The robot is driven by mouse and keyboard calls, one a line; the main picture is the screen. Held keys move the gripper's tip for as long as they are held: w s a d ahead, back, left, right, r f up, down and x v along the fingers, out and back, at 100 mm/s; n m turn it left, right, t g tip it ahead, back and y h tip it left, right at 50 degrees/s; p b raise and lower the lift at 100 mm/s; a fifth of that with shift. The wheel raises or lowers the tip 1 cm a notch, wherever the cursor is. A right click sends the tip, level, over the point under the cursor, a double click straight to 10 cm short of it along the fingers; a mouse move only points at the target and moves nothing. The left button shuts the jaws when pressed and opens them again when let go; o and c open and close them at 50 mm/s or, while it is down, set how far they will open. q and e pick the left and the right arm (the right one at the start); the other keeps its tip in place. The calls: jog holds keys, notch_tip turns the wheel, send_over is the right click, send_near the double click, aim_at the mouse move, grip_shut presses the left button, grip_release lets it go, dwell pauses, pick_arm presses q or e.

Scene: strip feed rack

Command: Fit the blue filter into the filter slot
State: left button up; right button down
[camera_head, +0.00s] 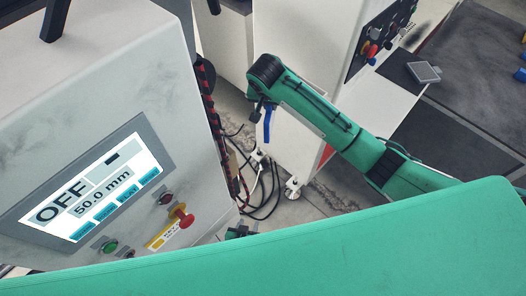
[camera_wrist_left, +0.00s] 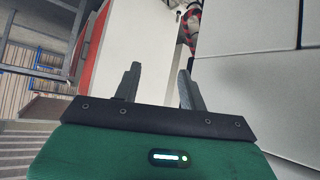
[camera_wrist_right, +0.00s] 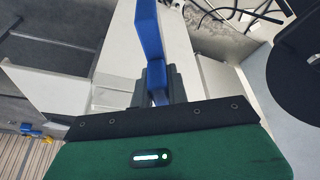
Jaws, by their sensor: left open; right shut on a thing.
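The blue filter (camera_wrist_right: 149,35) is held in my right gripper (camera_wrist_right: 157,83), whose dark fingers are shut on its narrow lower part. In the head view the filter (camera_head: 267,124) hangs below the right gripper (camera_head: 260,106), in front of the white cabinet, touching nothing else that I can see. My left gripper (camera_wrist_left: 159,82) is open and empty, with a white and red panel beyond its fingers. In the head view the big green arm hides most of the lower part. I cannot make out the filter slot in any view.
A grey machine with a display (camera_head: 100,190) reading OFF and 50.0 mm fills the left. A red knob (camera_head: 181,217) sticks out of it. A white cabinet (camera_head: 300,50) with a button panel (camera_head: 383,32) stands behind. A small grey framed part (camera_head: 424,72) lies at the right. Cables (camera_head: 262,200) lie on the floor.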

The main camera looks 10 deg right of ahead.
pick_arm(q)
jog(key=w+d+r+t+h, duration=0.1)
jog(key=w+d+r+t, duration=0.2)
jog(key=r, duration=0.7)
jog(key=w+d+r+t+h, duration=0.1)
jog(key=w+d+r+t, duration=0.15)
jog(key=w+r, duration=0.45)
jog(key=w+d+r+t, duration=0.2)
jog(key=d+r, duration=0.1)
jog(key=r, duration=0.9)
jog(key=x, duration=1.2)
jog(key=shift+w, duration=0.1)
grip_shut()
pick_arm(e)
jog(key=c, duration=1.3)
grip_release()
